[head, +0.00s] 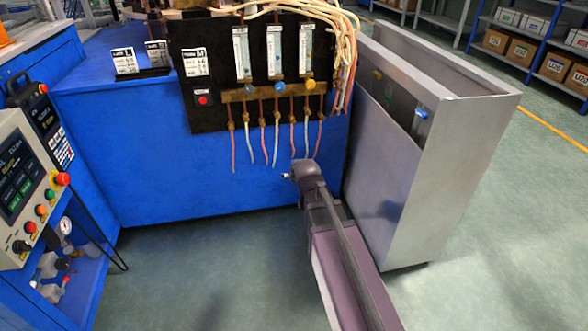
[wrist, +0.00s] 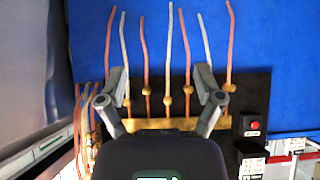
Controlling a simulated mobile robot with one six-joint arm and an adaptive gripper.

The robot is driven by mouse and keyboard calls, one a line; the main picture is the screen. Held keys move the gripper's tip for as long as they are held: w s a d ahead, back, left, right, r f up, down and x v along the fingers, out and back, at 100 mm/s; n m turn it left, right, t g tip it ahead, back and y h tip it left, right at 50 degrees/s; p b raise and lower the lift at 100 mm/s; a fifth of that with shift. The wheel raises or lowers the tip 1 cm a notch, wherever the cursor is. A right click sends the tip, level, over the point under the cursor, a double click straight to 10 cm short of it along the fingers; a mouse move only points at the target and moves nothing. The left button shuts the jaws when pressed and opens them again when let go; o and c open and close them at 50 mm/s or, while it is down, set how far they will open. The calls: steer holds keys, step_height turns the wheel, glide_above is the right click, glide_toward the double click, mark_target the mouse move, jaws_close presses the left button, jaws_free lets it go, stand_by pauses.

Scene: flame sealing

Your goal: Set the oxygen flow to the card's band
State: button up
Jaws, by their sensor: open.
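Three flowmeter tubes, left (head: 242,53), middle (head: 275,52) and right (head: 305,50), stand upright on a black panel (head: 215,115). Below them sit a grey knob (head: 250,89), a blue knob (head: 280,87) and a yellow knob (head: 309,85). I cannot tell which is oxygen; float heights and scales are too small to read. Cards with white print stand left of the tubes: one (head: 125,60), a second (head: 157,54) and one on the panel (head: 194,62). Their figures are unclear. My gripper (head: 287,176) is low before the panel, below the knobs; the wrist view (wrist: 162,76) shows its fingers spread and empty.
Red and white hoses (head: 293,135) hang from a brass manifold (head: 235,96), close to my gripper. A red button (head: 203,100) is on the panel. A tall grey metal housing (head: 450,160) stands right of my arm. A control console (head: 25,185) is far left. The floor between is clear.

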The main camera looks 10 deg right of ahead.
steer(key=w+d+r+t+b, duration=0.2)
steer(key=w+r+t, duration=0.3)
steer(key=w, duration=0.3)
steer(key=n+t+y+b, duration=0.2)
steer(key=n+t+b, duration=0.15)
steer(key=t, duration=0.35)
glide_toward(281, 88)
steer(key=shift+s+d+f+n+p, duration=0.15)
steer(key=shift+s+f, duration=0.15)
steer(key=shift+s, duration=0.2)
steer(key=shift+s+a+f+n+p, duration=0.15)
steer(key=shift+s+f, duration=0.1)
steer(key=shift+s, duration=0.2)
steer(key=shift+s+d+f+n+p, duration=0.15)
steer(key=shift+s+f, duration=0.15)
steer(key=shift+s, duration=0.2)
steer(key=shift+w, duration=0.1)
steer(key=p+x, duration=0.2)
steer(key=x, duration=0.4)
steer(key=p+x, duration=0.3)
steer(key=x, duration=0.4)
steer(key=shift+w+r, duration=0.2)
steer(key=shift+r, duration=0.15)
steer(key=c, duration=1.2)
